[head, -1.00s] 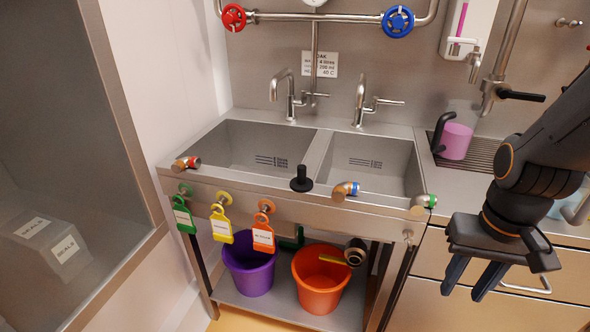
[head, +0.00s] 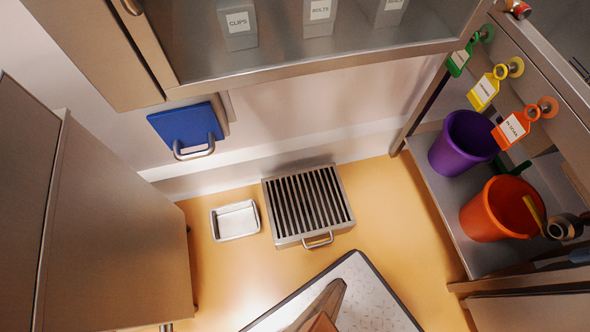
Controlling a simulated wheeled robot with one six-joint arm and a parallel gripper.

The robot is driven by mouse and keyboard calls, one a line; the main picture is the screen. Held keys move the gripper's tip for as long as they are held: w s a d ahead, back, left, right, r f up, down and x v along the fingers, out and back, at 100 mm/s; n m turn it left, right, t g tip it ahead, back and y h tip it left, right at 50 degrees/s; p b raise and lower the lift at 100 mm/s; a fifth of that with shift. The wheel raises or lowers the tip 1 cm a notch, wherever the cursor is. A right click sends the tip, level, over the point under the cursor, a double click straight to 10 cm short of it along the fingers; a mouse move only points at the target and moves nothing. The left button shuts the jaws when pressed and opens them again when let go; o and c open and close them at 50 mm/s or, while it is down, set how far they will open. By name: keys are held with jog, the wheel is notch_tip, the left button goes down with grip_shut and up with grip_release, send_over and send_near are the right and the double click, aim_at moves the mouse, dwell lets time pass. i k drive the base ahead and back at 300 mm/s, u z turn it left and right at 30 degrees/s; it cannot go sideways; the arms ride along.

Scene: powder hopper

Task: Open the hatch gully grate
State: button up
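The gully grate (head: 307,203) is a metal frame with dark slots between parallel bars, on the floor by the back wall in the head view. It lies flat and looks shut. A bar handle (head: 318,241) is on its near edge. Nothing covers the grate. My gripper is not clearly in view; a small dark bluish shape at the right edge is too cut off to identify.
A shallow white tray (head: 236,220) lies left of the grate. A blue panel with a handle (head: 187,127) is on the wall. A metal cabinet (head: 115,235) stands left. A purple bucket (head: 462,143) and orange bucket (head: 492,212) stand right, on a shelf (head: 447,225).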

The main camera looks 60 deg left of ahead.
aim_at(330, 227)
jog(key=u, duration=0.15)
jog(key=k, duration=0.4)
jog(key=u, duration=3.15)
jog(key=k, duration=1.05)
jog(key=z, duration=1)
